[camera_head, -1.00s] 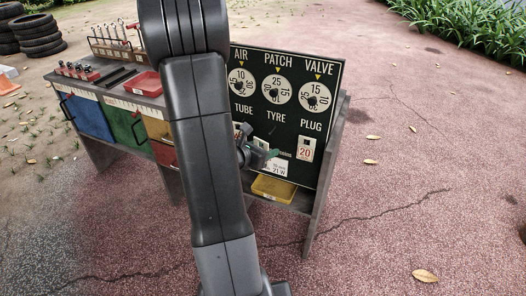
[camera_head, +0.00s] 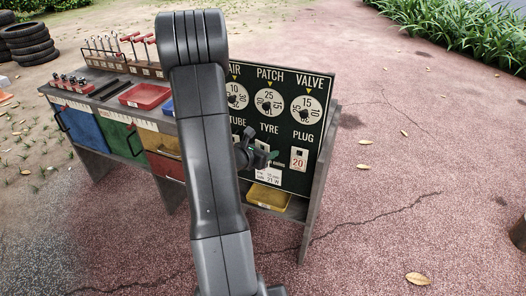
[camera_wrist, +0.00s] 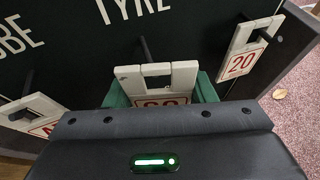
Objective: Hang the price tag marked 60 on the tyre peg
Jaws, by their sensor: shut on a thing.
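My gripper (camera_wrist: 160,96) is shut on a white price tag (camera_wrist: 187,76), with green pads at both sides of it. The tag has a slot near its top, and the upper part of a red number that looks like 60 shows; my gripper body hides the rest. The dark tyre peg (camera_wrist: 145,47) sticks out under the word TYRE, just above the tag's top edge. I cannot tell whether its tip touches the tag or enters the slot. In the head view my gripper (camera_head: 272,158) is at the board (camera_head: 315,125), below TYRE.
A tag marked 20 (camera_wrist: 242,54) hangs at the plug peg on the right; it also shows in the head view (camera_head: 298,158). Another tag (camera_wrist: 38,114) is at the tube peg on the left. A yellow tray (camera_head: 268,198) lies below the board.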

